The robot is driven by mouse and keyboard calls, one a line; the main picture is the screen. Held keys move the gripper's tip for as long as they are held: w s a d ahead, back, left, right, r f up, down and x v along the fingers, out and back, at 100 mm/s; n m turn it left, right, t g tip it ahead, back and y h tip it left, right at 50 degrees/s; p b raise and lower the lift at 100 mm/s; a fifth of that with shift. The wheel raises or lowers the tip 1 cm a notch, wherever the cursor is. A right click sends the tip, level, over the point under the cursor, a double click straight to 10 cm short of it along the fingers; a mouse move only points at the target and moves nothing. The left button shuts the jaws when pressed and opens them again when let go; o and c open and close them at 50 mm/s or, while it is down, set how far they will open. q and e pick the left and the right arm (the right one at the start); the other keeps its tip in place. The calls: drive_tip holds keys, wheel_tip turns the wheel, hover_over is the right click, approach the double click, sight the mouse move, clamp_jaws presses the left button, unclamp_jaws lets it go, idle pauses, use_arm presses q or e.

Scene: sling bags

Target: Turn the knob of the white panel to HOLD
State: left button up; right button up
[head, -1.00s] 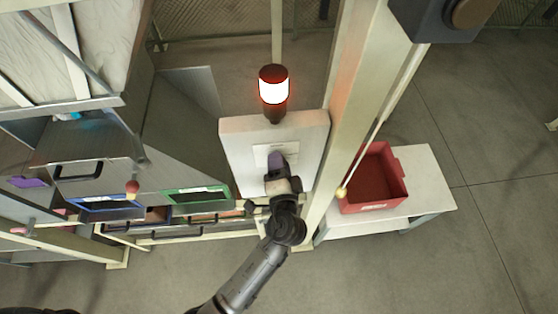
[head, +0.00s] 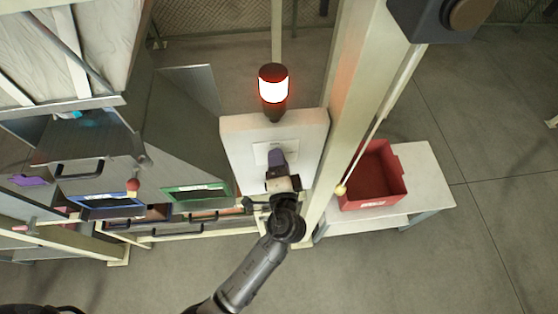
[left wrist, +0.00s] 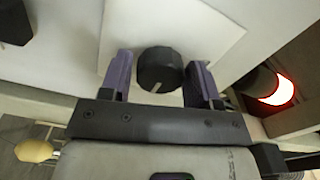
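The white panel (head: 240,135) stands upright in the middle of the head view, with a lit lamp (head: 273,90) on top. Its black knob (left wrist: 160,69) shows in the left wrist view on a pale plate (left wrist: 205,35), with a light pointer mark near its lower edge. The HOLD label cannot be read. My left gripper (head: 277,158) is in front of the panel and hides the knob in the head view. In the left wrist view my left gripper (left wrist: 160,80) is open, with one purple finger on each side of the knob and gaps between. My right gripper is not seen.
A red bin (head: 373,178) stands on a white table (head: 430,180) to the right, past a cream post (head: 345,110). A cord with a yellow ball (head: 341,190) hangs beside the post. Metal chutes and drawers (head: 95,172) fill the left.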

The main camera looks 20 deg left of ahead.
use_arm(q)
drive_tip(key=shift+o, duration=1)
